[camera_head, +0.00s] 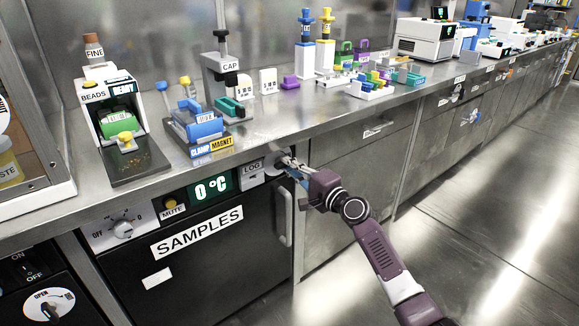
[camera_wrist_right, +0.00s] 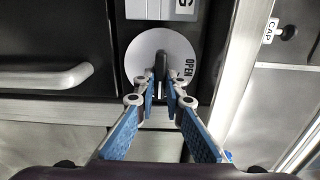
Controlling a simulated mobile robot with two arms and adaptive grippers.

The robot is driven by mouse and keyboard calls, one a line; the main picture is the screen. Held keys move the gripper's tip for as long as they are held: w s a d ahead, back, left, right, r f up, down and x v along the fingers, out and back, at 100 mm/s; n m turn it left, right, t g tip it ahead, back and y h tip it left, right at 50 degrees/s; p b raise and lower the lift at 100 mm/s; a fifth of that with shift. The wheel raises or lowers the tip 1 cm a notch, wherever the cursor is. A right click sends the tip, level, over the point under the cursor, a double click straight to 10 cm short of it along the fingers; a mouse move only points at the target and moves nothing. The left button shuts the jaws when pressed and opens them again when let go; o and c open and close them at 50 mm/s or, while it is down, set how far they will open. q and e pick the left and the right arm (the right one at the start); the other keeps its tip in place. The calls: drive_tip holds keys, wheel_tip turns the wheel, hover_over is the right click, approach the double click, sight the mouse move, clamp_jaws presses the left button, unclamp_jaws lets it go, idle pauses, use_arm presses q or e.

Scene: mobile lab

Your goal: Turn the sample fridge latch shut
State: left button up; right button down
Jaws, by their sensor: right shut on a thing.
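The sample fridge (camera_head: 198,262) is a black cabinet under the bench, with a white SAMPLES label. Its latch, a round white disc (camera_wrist_right: 140,50) with a dark handle (camera_wrist_right: 161,64), sits at the fridge's upper right. The disc carries the word OPEN, at the right of the handle in the right wrist view. My right gripper (camera_head: 290,168) is at the latch in the head view, and its fingers cover much of it. In the right wrist view my right gripper (camera_wrist_right: 161,84) is shut on the latch handle. My left gripper is not in view.
A vertical door handle (camera_head: 284,215) stands below the latch. Left of it are a LOG label (camera_head: 252,169), a 0 °C display (camera_head: 211,187) and a MUTE button (camera_head: 170,204). The bench top (camera_head: 290,122) overhangs above. The floor at the right is clear.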

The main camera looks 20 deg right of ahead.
drive_tip(key=c, duration=2)
unclamp_jaws()
drive_tip(key=shift+d, duration=0.1)
drive_tip(key=v, duration=1.2)
